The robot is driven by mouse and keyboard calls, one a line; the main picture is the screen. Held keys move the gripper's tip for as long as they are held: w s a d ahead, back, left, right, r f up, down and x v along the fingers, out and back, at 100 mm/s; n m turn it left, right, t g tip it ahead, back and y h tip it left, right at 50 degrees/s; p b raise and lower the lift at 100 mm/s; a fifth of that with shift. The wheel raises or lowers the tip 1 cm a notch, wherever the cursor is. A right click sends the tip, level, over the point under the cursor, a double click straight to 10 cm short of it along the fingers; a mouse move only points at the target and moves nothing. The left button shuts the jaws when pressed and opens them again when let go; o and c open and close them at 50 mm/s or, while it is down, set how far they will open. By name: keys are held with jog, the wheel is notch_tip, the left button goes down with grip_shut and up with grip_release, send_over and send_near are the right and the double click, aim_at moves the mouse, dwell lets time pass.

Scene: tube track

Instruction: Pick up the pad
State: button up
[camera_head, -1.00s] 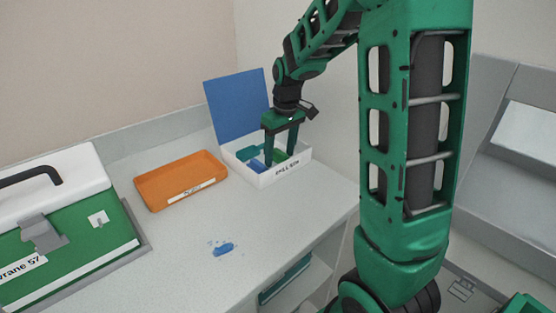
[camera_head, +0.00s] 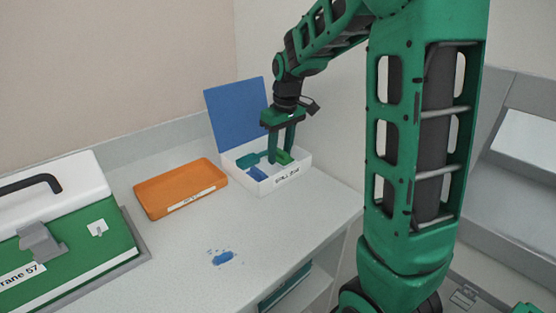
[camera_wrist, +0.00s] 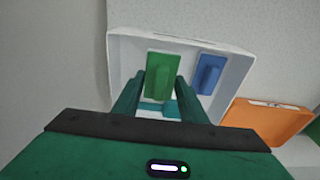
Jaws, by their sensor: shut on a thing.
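A green pad (camera_head: 284,157) with a raised grip lies in an open white box (camera_head: 290,182) with a blue lid. In the wrist view the green pad (camera_wrist: 160,76) is between my fingertips. My gripper (camera_head: 279,158) points down into the box and is shut on the green pad. It also shows in the wrist view (camera_wrist: 160,84). A blue pad (camera_head: 257,173) lies beside the green one in the same box, and shows in the wrist view (camera_wrist: 209,74). A teal item (camera_wrist: 170,109) is partly hidden near my fingers.
An orange tray (camera_head: 146,203) stands left of the box. A blue spill (camera_head: 222,258) is on the counter in front. A green case with a white lid (camera_head: 60,205) stands at the left. The counter (camera_head: 180,240) between them is mostly clear.

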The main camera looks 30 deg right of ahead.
jog(key=s+a+r, duration=0.2)
jog(key=a+r, duration=0.6)
jog(key=a, duration=0.3)
jog(key=shift+a, duration=0.25)
